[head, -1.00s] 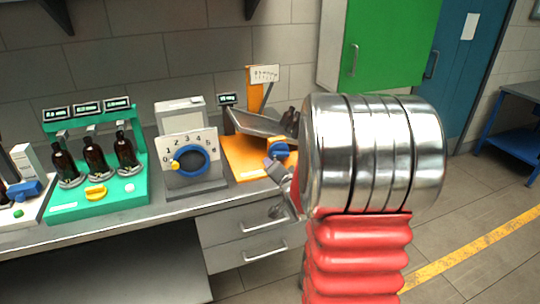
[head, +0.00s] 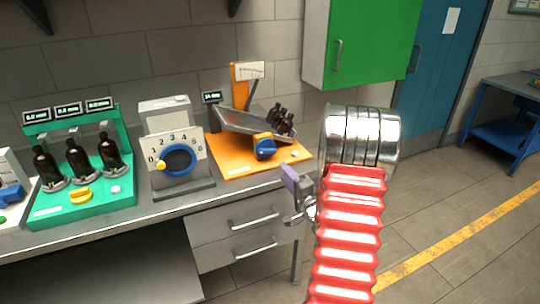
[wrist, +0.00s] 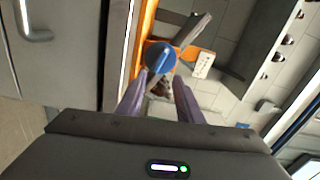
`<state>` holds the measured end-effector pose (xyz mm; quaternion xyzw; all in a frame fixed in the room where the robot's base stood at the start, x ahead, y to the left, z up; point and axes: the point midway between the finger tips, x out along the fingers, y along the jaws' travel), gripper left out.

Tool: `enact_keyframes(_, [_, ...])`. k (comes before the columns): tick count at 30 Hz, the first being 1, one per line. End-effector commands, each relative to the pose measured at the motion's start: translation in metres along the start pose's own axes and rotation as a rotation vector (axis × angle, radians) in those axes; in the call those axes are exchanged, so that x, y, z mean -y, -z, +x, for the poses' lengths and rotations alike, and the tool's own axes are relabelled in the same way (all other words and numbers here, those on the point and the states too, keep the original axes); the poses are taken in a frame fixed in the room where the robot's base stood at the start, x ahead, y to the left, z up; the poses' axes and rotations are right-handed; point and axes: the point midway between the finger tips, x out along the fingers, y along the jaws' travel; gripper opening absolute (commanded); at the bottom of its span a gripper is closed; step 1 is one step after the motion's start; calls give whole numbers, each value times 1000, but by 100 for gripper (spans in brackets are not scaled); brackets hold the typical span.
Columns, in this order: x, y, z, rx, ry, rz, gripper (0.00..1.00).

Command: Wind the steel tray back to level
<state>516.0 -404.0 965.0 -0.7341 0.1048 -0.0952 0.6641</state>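The steel tray (head: 240,123) sits on an orange stand (head: 225,165) on the bench. It is tilted, its left end high and its right end low, with several small dark bottles (head: 284,120) gathered at the low end. A blue knob (head: 265,149) is on the front of the stand; it also shows in the wrist view (wrist: 161,57), just beyond my fingertips. My gripper (head: 289,178) is in front of the bench edge, below and right of the knob. In the wrist view its two purple fingers (wrist: 160,85) are apart with nothing visibly held between them.
Left of the stand is a grey dial unit (head: 176,150) with a blue dial. Further left is a green rack (head: 100,200) with amber bottles. Drawers (head: 240,225) are under the bench. A green cabinet (head: 370,40) hangs on the wall at right. Open floor lies right.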

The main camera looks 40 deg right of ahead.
Motion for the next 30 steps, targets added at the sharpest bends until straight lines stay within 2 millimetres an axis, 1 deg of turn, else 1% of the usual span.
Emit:
enact_keyframes(5, [0, 0, 8, 1, 0, -1, 33])
enact_keyframes(8, [0, -1, 18, 1, 0, -2, 33])
enact_keyframes(24, [0, 0, 100, 1, 1, -3, 33])
enact_keyframes(30, [0, 0, 126, -1, -1, -1, 33])
